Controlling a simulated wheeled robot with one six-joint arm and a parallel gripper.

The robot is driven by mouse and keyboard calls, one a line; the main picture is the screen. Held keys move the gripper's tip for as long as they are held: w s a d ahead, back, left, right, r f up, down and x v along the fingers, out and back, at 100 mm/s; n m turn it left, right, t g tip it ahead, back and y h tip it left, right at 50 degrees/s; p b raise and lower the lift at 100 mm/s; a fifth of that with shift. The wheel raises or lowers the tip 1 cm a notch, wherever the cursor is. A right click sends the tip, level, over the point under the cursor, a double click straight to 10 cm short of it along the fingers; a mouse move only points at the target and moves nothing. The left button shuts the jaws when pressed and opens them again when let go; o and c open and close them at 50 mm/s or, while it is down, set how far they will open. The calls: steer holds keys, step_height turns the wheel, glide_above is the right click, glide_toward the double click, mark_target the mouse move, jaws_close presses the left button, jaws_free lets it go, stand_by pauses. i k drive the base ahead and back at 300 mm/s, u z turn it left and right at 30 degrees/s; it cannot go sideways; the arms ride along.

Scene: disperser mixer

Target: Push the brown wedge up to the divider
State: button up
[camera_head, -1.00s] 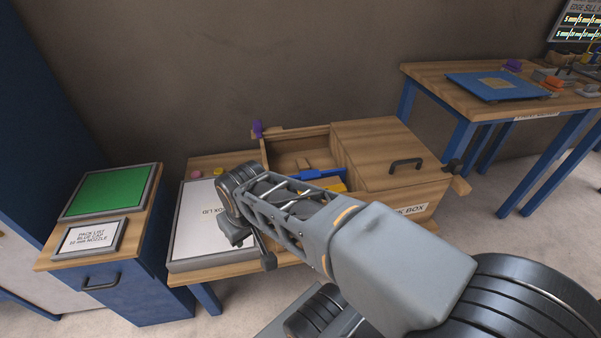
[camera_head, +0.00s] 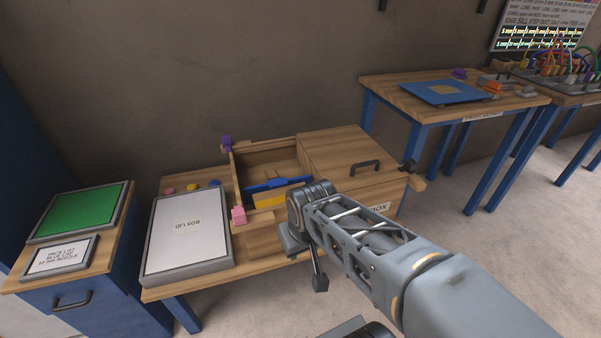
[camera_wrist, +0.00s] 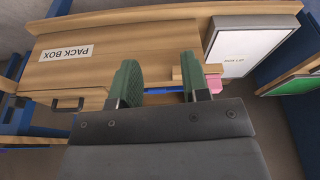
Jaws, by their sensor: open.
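The pack box (camera_head: 380,190) stands on a wooden bench with its left part open. Inside, a small brown piece (camera_head: 272,174), which looks like the brown wedge, lies behind a long blue bar (camera_head: 262,186). A yellow piece (camera_head: 270,198) lies in front of the bar. I cannot tell which part is the divider. In the wrist view my gripper (camera_wrist: 157,85) is open and empty, its two green fingers spread in front of the box. A blue sliver (camera_wrist: 165,91) shows between the fingers; the wedge is not clear there.
A white box lid (camera_head: 188,235) lies left of the box. A purple clip (camera_head: 227,143) and a pink block (camera_head: 239,215) sit at the box's left corners. Another table stands behind right.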

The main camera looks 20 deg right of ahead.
mark_target(272, 174)
steer(key=z, duration=0.25)
steer(key=i, duration=1)
steer(key=u, duration=0.4)
